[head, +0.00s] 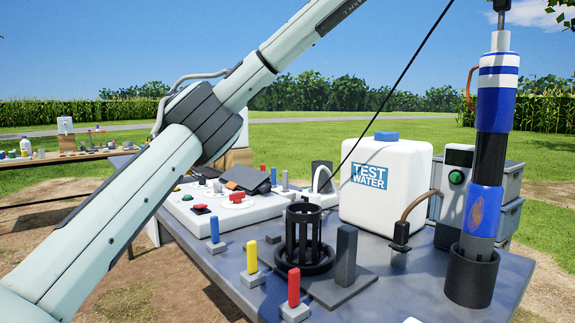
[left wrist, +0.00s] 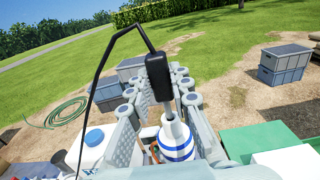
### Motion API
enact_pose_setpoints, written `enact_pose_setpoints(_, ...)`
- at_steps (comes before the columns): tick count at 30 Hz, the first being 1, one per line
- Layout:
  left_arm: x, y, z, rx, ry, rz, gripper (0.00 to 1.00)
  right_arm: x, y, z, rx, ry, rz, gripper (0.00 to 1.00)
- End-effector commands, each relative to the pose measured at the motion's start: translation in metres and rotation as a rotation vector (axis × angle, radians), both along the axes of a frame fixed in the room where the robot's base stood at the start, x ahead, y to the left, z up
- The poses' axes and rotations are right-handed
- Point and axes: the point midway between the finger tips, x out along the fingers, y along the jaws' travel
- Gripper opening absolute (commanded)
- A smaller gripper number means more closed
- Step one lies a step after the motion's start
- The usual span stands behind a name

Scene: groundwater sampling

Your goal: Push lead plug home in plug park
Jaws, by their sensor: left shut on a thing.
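The black lead plug (left wrist: 158,76) is between the fingers of my left gripper (left wrist: 161,82) in the left wrist view, and the gripper is shut on it. A black cable loops from its top. Below it is the white, blue-banded top of a tall cylinder (left wrist: 176,140). In the head view this cylinder (head: 496,90) stands upright in a dark cup (head: 471,278), with a dark piece and thin stem above it at the top edge. My left gripper is outside the head view. I cannot tell which part is the plug park. My right gripper is not in view.
A white TEST WATER tank (head: 386,185), a black ring cage (head: 304,238), a grey upright block (head: 346,255) and coloured pegs stand on the grey table (head: 215,262). A black cable (head: 400,75) slants across the head view. My left arm crosses above the table's left side.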

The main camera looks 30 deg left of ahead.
Motion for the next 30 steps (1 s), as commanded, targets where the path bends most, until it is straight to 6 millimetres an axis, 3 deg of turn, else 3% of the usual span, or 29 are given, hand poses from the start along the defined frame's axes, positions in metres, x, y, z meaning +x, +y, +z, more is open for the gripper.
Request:
enact_pose_setpoints(15,0.0,0.0,0.038,-0.001,-0.001,0.0,0.0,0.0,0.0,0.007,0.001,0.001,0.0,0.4)
enact_pose_setpoints(26,0.0,0.0,0.039,0.0,0.0,-0.001,0.0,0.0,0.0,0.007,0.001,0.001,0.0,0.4)
enact_pose_setpoints(30,0.0,0.0,0.029,0.002,0.0,-0.001,0.0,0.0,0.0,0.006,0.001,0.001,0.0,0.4)
